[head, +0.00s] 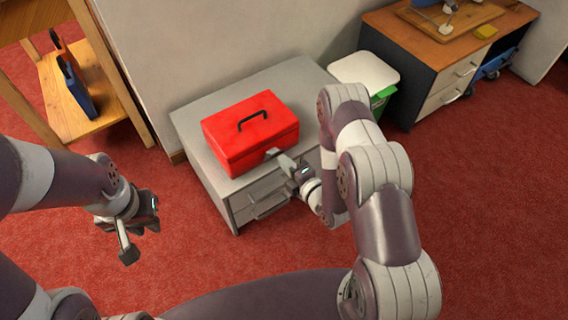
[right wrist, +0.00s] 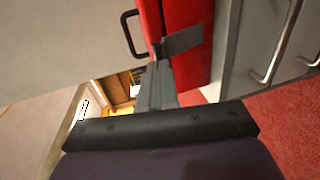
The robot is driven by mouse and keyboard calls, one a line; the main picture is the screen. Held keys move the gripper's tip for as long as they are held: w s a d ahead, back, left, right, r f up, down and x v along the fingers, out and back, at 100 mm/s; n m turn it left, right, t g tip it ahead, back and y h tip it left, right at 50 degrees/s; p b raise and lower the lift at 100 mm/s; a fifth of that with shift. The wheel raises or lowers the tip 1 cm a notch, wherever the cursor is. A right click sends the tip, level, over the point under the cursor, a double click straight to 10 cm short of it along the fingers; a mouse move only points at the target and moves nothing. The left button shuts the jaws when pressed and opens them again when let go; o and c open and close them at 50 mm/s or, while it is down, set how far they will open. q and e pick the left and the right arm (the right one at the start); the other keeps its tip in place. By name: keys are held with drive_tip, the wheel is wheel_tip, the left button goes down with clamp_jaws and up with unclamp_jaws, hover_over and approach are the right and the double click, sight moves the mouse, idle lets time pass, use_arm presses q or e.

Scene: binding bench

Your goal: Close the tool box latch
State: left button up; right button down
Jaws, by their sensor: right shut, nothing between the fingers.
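The red tool box (head: 228,150) stands on a grey drawer cabinet, lid down, with a black handle on top. Its grey latch (right wrist: 184,40) shows on the front in the right wrist view, by the seam between lid and body; I cannot tell whether it lies flat or stands out. My right gripper (head: 284,160) is shut and empty at the box's front, its fingertips (right wrist: 158,68) close to the latch; contact is unclear. My left gripper (head: 126,252) hangs over the carpet at the left, away from the box; its finger gap cannot be made out.
The grey cabinet (head: 193,128) has drawers with bar handles below the box. A white-lidded bin (head: 364,70) stands to its right. A wooden shelf (head: 75,105) is at the left, and a wood-topped desk (head: 420,42) at the back right. Red carpet in front is clear.

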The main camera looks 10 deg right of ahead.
drive_tip(key=shift+w+a+f, duration=0.1)
drive_tip(key=shift+w+a, duration=0.15)
drive_tip(key=shift+w, duration=0.4)
drive_tip(key=w+r+g+p, duration=0.1)
drive_tip(key=p, duration=0.2)
drive_tip(key=w+a+r+g+h+p, duration=0.1)
drive_tip(key=w+r+g+p, duration=0.1)
drive_tip(key=p, duration=0.1)
drive_tip(key=shift+w+a, duration=0.15)
drive_tip(key=shift+w, duration=0.1)
drive_tip(key=shift+w+a, duration=0.1)
drive_tip(key=shift+w, duration=0.15)
